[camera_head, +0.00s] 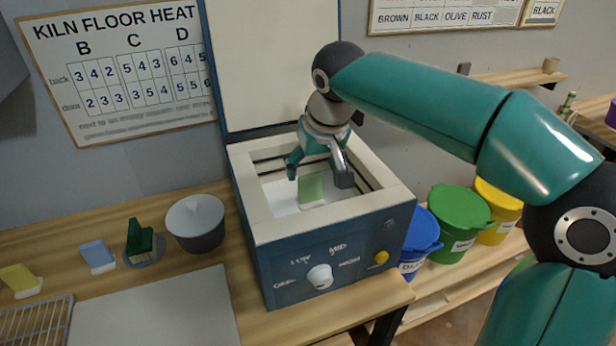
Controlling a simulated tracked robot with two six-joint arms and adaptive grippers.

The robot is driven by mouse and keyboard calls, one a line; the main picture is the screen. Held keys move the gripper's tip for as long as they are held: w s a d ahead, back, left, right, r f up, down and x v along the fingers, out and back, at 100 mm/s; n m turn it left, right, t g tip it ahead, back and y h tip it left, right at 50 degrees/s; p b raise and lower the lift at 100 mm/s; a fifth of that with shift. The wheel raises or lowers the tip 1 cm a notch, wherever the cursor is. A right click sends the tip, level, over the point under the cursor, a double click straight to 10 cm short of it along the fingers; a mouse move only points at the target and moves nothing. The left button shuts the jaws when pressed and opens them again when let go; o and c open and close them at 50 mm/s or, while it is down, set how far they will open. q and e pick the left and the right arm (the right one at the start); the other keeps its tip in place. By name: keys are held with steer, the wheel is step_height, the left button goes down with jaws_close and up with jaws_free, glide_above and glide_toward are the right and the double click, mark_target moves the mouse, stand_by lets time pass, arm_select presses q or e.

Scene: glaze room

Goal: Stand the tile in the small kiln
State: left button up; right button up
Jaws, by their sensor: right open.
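The small kiln (330,234) stands on the wooden bench with its lid (268,60) raised upright at the back. A light green tile (311,188) stands inside the kiln on its pale floor, near the middle. My right gripper (320,178) reaches down into the kiln opening from above. Its fingers are spread apart, one on each side above the tile, and it looks empty. Whether a finger touches the tile I cannot tell. My left gripper does not show.
Blue (420,236), green (458,222) and yellow (497,205) buckets stand on the right.

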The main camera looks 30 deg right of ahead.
steer(key=v, duration=0.5)
steer(key=shift+s+r, duration=0.1)
steer(key=shift+r, duration=0.1)
stand_by(0.3)
